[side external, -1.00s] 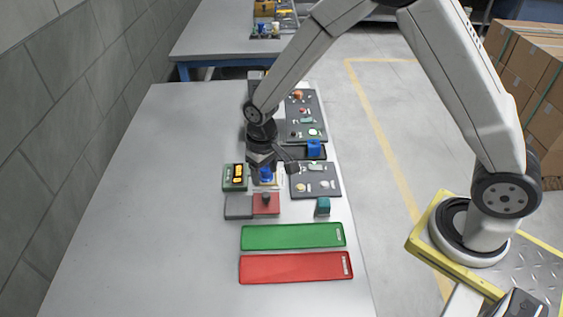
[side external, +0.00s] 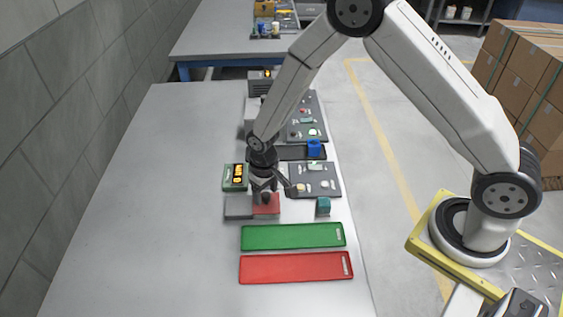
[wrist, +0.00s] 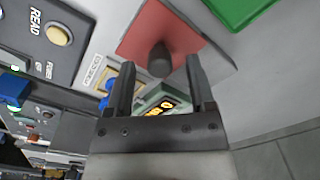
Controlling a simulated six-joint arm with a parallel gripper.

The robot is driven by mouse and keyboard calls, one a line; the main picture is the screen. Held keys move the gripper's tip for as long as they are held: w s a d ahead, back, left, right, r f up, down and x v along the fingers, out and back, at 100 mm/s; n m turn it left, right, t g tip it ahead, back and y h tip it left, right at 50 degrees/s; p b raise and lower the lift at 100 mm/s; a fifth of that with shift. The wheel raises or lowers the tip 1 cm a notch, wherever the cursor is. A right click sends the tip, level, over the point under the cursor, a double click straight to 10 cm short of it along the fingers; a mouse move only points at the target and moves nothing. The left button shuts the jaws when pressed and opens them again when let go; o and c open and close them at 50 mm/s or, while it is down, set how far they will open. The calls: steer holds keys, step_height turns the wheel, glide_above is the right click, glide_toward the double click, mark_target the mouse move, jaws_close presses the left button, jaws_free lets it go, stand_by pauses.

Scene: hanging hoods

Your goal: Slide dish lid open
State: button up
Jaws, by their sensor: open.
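The dish is a low grey box (side external: 238,207) with a red lid (side external: 271,209) at its right end in the side view. The red lid (wrist: 180,30) carries a dark round knob (wrist: 160,60) in the wrist view. My gripper (side external: 265,190) is just above the red lid in the side view. In the wrist view its two fingers (wrist: 162,82) are apart, with the knob showing between and beyond their tips. I cannot tell whether the fingers touch the knob.
A green tray (side external: 292,236) and a red tray (side external: 295,268) lie in front. A device with a lit yellow display (side external: 236,176) stands behind the dish. A teal block (side external: 323,206) and a grey button panel (side external: 315,180) are to the right. The table's left side is clear.

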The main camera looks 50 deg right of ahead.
steer(key=shift+f, duration=0.2)
jaws_close()
stand_by(1.4)
